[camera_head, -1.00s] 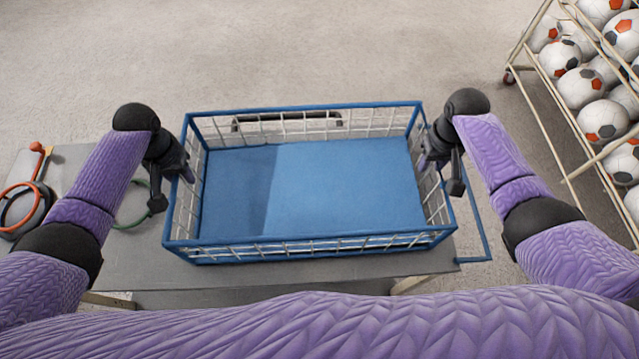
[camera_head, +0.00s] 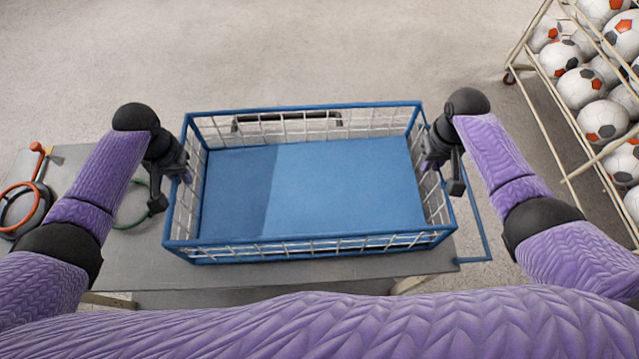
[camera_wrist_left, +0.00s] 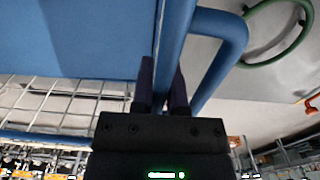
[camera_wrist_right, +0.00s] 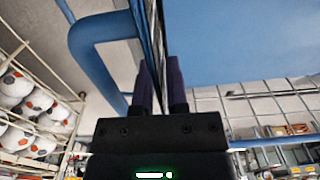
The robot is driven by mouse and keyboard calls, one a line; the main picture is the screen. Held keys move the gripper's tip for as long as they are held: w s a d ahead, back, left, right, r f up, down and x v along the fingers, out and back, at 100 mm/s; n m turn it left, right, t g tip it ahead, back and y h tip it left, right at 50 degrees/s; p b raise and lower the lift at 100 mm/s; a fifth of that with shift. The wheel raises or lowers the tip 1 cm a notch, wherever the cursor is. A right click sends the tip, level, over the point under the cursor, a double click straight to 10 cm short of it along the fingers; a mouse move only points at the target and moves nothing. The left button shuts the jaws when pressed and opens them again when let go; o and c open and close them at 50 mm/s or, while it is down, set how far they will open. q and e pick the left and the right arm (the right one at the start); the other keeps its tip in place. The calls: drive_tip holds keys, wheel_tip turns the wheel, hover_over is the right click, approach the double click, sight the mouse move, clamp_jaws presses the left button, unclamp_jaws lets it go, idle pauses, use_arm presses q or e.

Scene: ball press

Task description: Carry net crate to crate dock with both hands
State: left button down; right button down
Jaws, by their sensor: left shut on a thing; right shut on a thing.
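The net crate (camera_head: 320,242) has blue rails, white mesh sides and a blue floor; it is empty and level in the middle of the head view, above or on the grey table. I cannot tell whether it touches. My left gripper (camera_head: 183,172) is shut on its left side rail, which also shows in the left wrist view (camera_wrist_left: 176,40). My right gripper (camera_head: 430,160) is shut on its right side rail, also in the right wrist view (camera_wrist_right: 148,40). The fingertips are partly hidden. I cannot identify a crate dock for certain.
The grey table (camera_head: 130,262) lies beneath the crate. A green ring (camera_head: 128,222) and an orange ring (camera_head: 12,205) are at its left. A blue bent rod (camera_head: 487,235) sticks out at right. A rack of soccer balls (camera_head: 575,150) stands right. Floor beyond is clear.

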use_arm(q)
drive_tip(key=shift+r, duration=0.15)
use_arm(e)
drive_tip(key=shift+r, duration=0.1)
idle(0.6)
